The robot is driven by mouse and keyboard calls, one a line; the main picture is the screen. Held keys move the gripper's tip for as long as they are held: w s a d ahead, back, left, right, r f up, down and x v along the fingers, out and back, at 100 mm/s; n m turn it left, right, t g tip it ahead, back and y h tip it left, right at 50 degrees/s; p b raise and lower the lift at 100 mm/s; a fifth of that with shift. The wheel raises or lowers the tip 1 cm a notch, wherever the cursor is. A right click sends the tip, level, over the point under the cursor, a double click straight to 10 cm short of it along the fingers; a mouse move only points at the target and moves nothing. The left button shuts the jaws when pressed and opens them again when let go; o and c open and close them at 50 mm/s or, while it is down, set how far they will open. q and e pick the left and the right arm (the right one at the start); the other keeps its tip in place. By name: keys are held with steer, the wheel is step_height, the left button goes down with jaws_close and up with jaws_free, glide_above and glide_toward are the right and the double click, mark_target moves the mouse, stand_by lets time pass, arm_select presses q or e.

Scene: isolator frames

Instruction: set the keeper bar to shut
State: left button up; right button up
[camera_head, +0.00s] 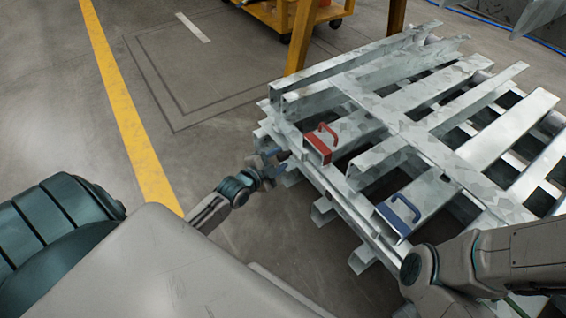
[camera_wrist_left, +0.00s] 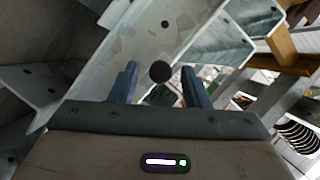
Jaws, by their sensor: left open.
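A galvanised bar with a red end and red handle (camera_head: 318,147) lies in the stack of steel frames. A similar bar with a blue end and blue handle (camera_head: 393,219) lies nearer my right arm. I cannot tell which is the keeper bar, or whether either is open or shut. My left gripper (camera_head: 278,164) is open beside the stack's left edge, left of and below the red end. In the left wrist view, its dark blue fingers (camera_wrist_left: 159,70) are apart before a steel beam (camera_wrist_left: 150,40), with a dark round spot between them. My right gripper is out of view.
The stacked steel frames (camera_head: 425,115) fill the right side, with open gaps between members. A yellow post (camera_head: 302,35) stands behind them, near a yellow wheeled cart (camera_head: 277,14). The floor left of the stack is clear, with a yellow line (camera_head: 125,110).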

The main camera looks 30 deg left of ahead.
arm_select(q)
steer(key=shift+b+x, duration=0.5)
steer(key=shift+x, duration=0.95)
steer(key=shift+c, duration=0.4)
steer(key=shift+a, duration=0.1)
jaws_close()
